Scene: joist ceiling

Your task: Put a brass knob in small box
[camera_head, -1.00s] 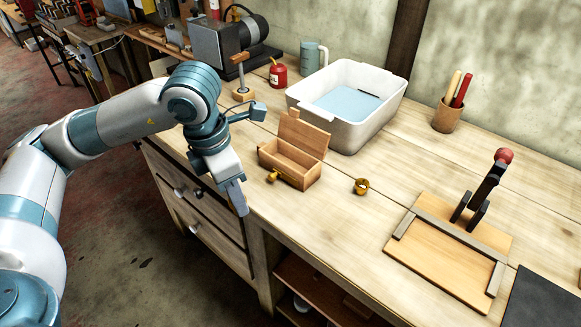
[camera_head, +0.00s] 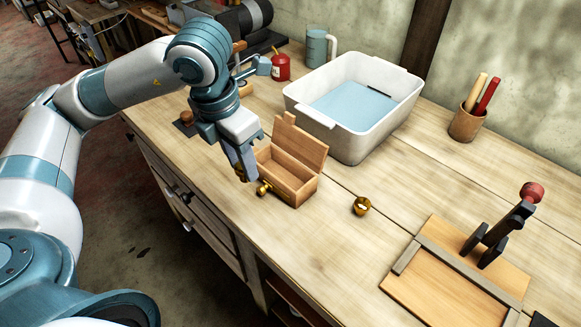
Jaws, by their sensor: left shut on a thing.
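A small wooden box (camera_head: 308,188) with its lid raised stands open on the bench; its inside looks empty. One brass knob (camera_head: 264,188) is at the near left side of the box, outside it. A second brass knob (camera_head: 361,205) lies on the bench to the right of the box. My left gripper (camera_head: 246,174) reaches down beside the box's left end, its fingertips at the first knob. It is shut on that knob, though the contact is partly hidden by the fingers. My right gripper is not in view.
A white tub (camera_head: 345,138) stands behind the box, with a red can (camera_head: 281,67) and a mug (camera_head: 317,46) near it. A pen cup (camera_head: 467,123) stands at the back right. A wooden board fixture (camera_head: 455,292) with a red-topped lever lies front right. Bench between is clear.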

